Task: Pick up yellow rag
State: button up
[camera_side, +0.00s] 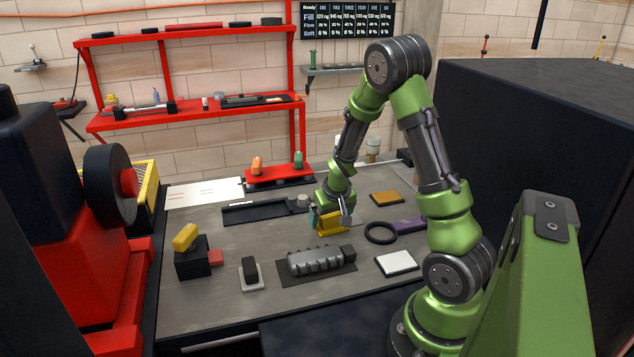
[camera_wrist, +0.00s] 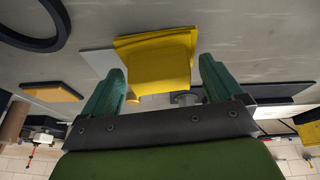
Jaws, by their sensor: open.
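The yellow rag (camera_side: 331,224) lies folded on the grey worktop, near its middle in the side view. In the wrist view the rag (camera_wrist: 157,62) fills the space ahead of and between my fingers, over a pale flat pad (camera_wrist: 98,61). My gripper (camera_side: 329,213) points down at the rag, with one finger on either side of it in the side view. In the wrist view my gripper (camera_wrist: 158,78) is open, its two green fingers wide apart. Whether the fingers touch the rag cannot be told.
A ridged grey part (camera_side: 316,261) lies in front. A black tray (camera_side: 255,213) is behind left.

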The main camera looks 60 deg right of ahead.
jog(key=shift+c, duration=0.2)
jog(key=c, duration=0.7)
notch_tip(320, 180, up, 10)
dwell(0.3)
jog(key=o, duration=0.3)
jog(key=shift+c, duration=1)
